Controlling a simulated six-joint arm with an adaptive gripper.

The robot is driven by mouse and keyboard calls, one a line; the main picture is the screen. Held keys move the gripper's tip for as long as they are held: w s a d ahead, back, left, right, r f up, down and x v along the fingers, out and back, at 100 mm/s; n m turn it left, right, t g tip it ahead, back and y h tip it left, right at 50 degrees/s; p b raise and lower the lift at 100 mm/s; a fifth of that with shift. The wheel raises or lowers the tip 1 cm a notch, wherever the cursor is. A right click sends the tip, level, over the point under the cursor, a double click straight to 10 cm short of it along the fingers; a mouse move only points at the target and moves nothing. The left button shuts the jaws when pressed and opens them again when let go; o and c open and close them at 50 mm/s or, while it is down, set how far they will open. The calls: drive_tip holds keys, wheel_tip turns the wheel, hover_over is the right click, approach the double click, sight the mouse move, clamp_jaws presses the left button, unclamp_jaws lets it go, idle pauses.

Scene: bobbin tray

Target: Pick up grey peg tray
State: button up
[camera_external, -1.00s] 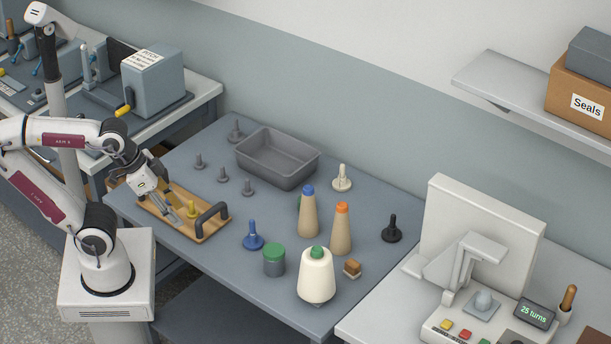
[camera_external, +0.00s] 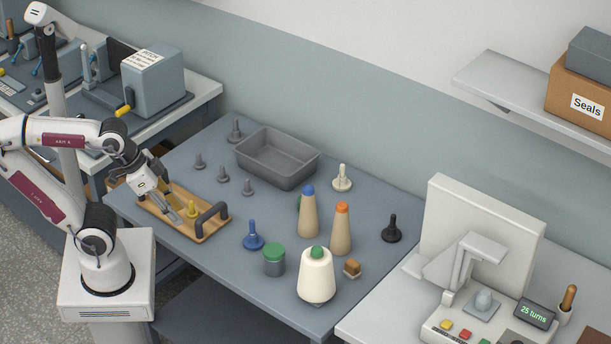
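The grey tray (camera_external: 312,168) is an empty-looking, open rectangular bin at the back of the table. Several grey pegs (camera_external: 223,174) stand upright on the table to its left, apart from it. My gripper (camera_external: 175,214) points down over the wooden tray (camera_external: 200,236), well to the front left of the grey tray.
A blue peg (camera_external: 253,237), two tan cones (camera_external: 309,214), a white cone (camera_external: 316,276) and a green-lidded jar (camera_external: 274,262) stand to the right.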

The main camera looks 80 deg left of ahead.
drive_tip(key=shift+w, duration=0.15)
drive_tip(key=w+a+n+t+y, duration=0.3)
drive_tip(key=w+a+n, duration=0.2)
drive_tip(key=w+a, duration=1.55)
drive_tip(key=w+a+f+n+y, duration=0.25)
drive_tip(key=w+a, duration=0.35)
drive_tip(key=a, duration=0.4)
drive_tip(key=n+g+y, duration=0.3)
drive_tip(key=n+y, duration=0.3)
drive_tip(key=y, duration=0.1)
approach(236, 129)
drive_tip(key=a, duration=0.3)
drive_tip(key=shift+w, duration=0.15)
